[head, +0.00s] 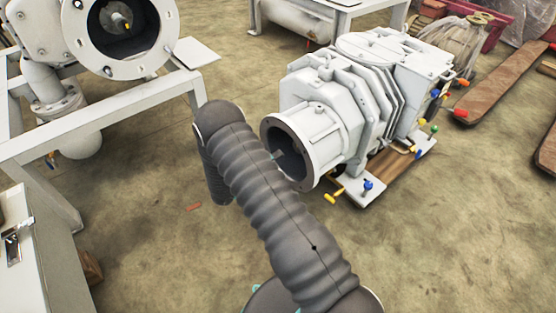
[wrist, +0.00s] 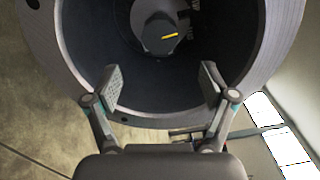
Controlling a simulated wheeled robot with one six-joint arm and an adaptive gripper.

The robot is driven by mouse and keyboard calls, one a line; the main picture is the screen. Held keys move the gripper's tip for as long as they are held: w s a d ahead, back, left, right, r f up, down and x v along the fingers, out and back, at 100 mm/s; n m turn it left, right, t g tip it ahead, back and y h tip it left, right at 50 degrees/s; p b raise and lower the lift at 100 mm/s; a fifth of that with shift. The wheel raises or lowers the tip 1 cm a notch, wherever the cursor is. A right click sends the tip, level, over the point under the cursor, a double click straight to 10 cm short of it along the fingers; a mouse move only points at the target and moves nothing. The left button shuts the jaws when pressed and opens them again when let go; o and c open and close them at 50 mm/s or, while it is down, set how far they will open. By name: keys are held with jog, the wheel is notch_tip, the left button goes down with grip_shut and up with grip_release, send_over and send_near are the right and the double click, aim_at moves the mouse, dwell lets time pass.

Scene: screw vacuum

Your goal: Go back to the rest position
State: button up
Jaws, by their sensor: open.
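My gripper (wrist: 162,90) shows in the wrist view with its two fingers spread wide apart and nothing between them. It faces the round open end of a grey flanged pipe (wrist: 283,40), whose dark bore fills the upper part of that view. Inside the bore is a dark round hub (wrist: 158,38) with a small yellow mark. In the head view my arm reaches up from the bottom and covers the gripper. The white screw vacuum pump (head: 345,105) stands right of my arm, its round flange opening (head: 308,172) facing left.
A white frame (head: 120,120) carries a second flanged machine (head: 160,30) at the left. Small coloured handles, such as a yellow one (head: 334,197), surround the pump's base. The floor at lower right is clear.

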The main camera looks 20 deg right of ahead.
dwell(0.3)
jog(key=s+d+f+m+g+y, duration=0.1)
jog(key=s+f+m+g, duration=0.35)
jog(key=s+m, duration=0.35)
jog(key=s+r+m+g+y, duration=0.3)
jog(key=s+r+m+g, duration=0.25)
jog(key=m, duration=0.25)
jog(key=s+a+r+m+t+y+p, duration=0.1)
jog(key=s+r+m, duration=0.5)
jog(key=r, duration=0.6)
jog(key=s+a+r+m+t+y, duration=0.4)
jog(key=s+r+m+y, duration=0.3)
jog(key=r, duration=0.5)
jog(key=s+a+r+m+t+y+p, duration=0.1)
jog(key=s+a+r+m+t+y, duration=0.2)
jog(key=r+m, duration=0.5)
jog(key=shift+s+a+r+t+y+p, duration=0.3)
jog(key=shift+s+r+t+y, duration=0.55)
jog(key=shift+s+r, duration=1.4)
